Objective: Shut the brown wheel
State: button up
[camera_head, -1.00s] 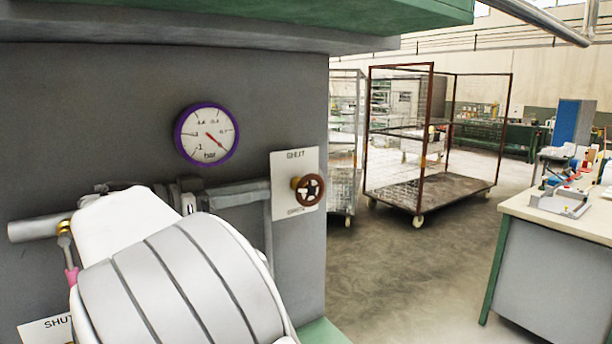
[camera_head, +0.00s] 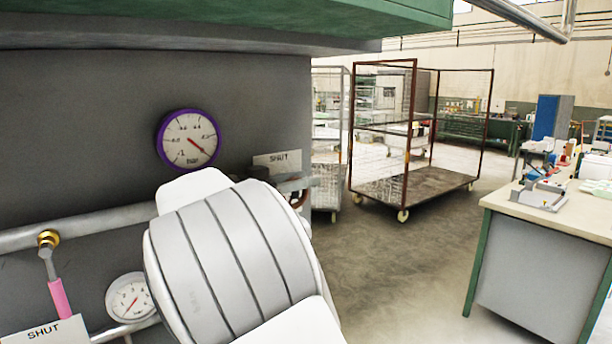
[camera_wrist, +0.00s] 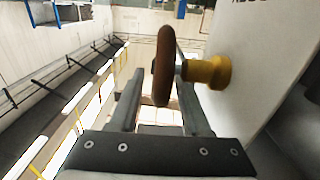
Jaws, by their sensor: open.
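The brown wheel (camera_wrist: 163,66) shows nearly edge-on in the wrist view, on a brass stem (camera_wrist: 206,72) that comes out of the panel at the right. My gripper (camera_wrist: 157,82) is open, and in that view the wheel appears between its two fingers. I cannot tell whether either finger touches the rim. In the head view only a reddish-brown sliver of the wheel (camera_head: 302,199) shows, behind my white and grey arm.
A purple-rimmed gauge (camera_head: 188,139) is on the grey panel left of the wheel. A pipe with a brass fitting (camera_head: 48,239) and a pink lever (camera_head: 60,298) lie at lower left, beside a white gauge (camera_head: 130,298). A wire cart (camera_head: 415,187) and a bench (camera_head: 540,270) stand right.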

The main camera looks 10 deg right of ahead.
jog(key=shift+x, duration=0.75)
grip_shut()
